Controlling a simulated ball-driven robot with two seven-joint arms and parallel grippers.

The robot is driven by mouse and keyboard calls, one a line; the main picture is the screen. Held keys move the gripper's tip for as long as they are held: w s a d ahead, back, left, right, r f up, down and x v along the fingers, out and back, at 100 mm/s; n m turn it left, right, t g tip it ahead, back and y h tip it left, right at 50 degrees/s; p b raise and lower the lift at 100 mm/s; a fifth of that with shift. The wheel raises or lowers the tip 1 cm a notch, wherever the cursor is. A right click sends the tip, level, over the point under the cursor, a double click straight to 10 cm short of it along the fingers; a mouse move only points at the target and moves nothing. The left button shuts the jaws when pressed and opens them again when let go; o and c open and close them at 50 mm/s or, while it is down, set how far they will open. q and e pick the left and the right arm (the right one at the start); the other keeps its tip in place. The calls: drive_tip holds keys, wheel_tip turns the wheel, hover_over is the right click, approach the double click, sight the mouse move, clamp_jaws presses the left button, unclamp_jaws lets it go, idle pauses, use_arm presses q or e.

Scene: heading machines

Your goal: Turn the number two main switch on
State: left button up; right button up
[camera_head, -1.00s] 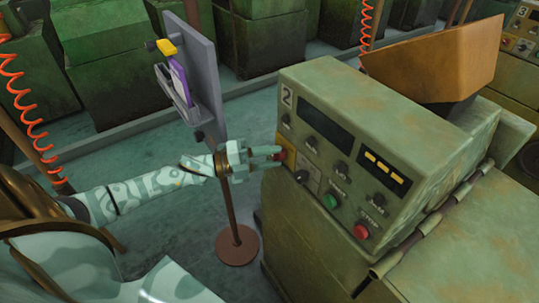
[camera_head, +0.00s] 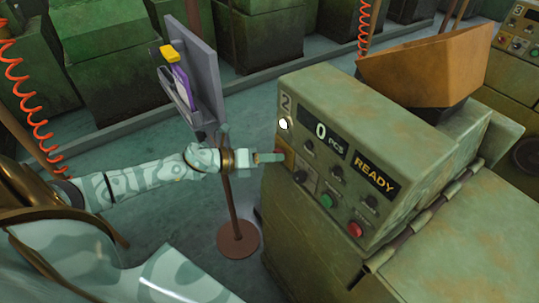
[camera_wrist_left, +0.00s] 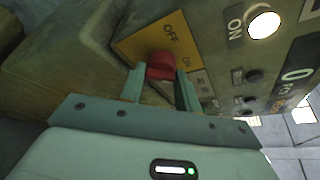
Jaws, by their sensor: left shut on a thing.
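The number two machine's control panel (camera_head: 325,180) faces left, with a "2" plate at its upper left corner. Its main switch is a red knob (camera_wrist_left: 160,66) on a yellow plate (camera_wrist_left: 140,42) marked OFF and ON. My left gripper (camera_head: 274,157) is at the panel's left edge, its fingers on either side of the red knob and shut on it. In the head view the gripper mostly hides the knob. A white lamp (camera_head: 284,124) by the "2" is lit; it also glows in the left wrist view (camera_wrist_left: 263,25). The displays read "0 PCS" (camera_head: 325,133) and "READY" (camera_head: 374,176). My right gripper is not in view.
A green button (camera_head: 327,201) and a red button (camera_head: 355,229) sit low on the panel. A grey stand board (camera_head: 205,75) with a purple item and a yellow top is behind my left arm. An orange-brown hopper (camera_head: 430,65) rises behind the panel. Another machine is at the far right.

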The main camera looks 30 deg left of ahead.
use_arm(q)
drive_tip(key=shift+s+f, duration=0.1)
drive_tip(key=shift+f, duration=0.05)
idle(0.5)
drive_tip(key=o, duration=1)
drive_tip(key=v, duration=1.6)
drive_tip(key=shift+s+r, duration=0.1)
drive_tip(key=shift+r, duration=0.15)
